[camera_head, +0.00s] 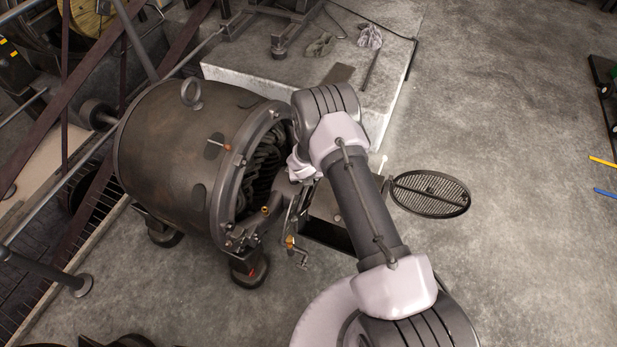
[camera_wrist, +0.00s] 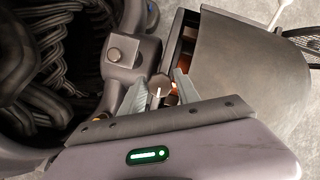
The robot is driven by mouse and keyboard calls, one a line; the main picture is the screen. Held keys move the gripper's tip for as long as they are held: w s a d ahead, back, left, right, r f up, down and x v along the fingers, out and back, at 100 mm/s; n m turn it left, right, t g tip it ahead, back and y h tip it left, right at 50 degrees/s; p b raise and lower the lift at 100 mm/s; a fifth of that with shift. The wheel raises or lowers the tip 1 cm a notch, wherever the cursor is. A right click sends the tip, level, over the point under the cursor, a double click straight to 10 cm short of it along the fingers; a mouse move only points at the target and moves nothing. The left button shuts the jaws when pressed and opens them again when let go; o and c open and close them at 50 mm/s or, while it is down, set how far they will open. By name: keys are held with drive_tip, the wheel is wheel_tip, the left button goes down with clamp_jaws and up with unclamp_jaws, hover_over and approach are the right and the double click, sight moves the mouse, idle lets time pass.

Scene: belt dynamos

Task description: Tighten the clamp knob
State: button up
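In the wrist view, a small dark round knob (camera_wrist: 159,88) with a pale bar on its face sits between the two fingers of my gripper (camera_wrist: 158,86). It looks like the clamp knob. The pale fingers stand apart on either side of it, and I see no clear contact. A little orange or brass shows just right of the knob. In the head view my arm hides the knob and most of my gripper, beside the open end of the dynamo (camera_head: 180,150).
A dark block with a square-headed bolt (camera_wrist: 117,52) stands close left of the fingers, by the windings (camera_wrist: 60,50). A grey curved cover (camera_wrist: 240,65) lies close right. A round grille (camera_head: 430,193) lies on the floor.

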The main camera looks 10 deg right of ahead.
clamp_jaws()
drive_tip(key=shift+m, duration=0.3)
drive_tip(key=m+h, duration=0.1)
drive_tip(key=m, duration=0.3)
drive_tip(key=m+g+h+b, duration=0.1)
drive_tip(key=m, duration=0.3)
drive_tip(key=shift+f+m, duration=0.1)
drive_tip(key=shift+m, duration=0.2)
drive_tip(key=m+g+b, duration=0.1)
drive_tip(key=m+b, duration=0.1)
drive_tip(key=m, duration=0.3)
drive_tip(key=shift+m, duration=0.3)
drive_tip(key=shift+m+g+b, duration=0.7)
drive_tip(key=shift+m+b, duration=0.45)
drive_tip(key=shift+m, duration=1.05)
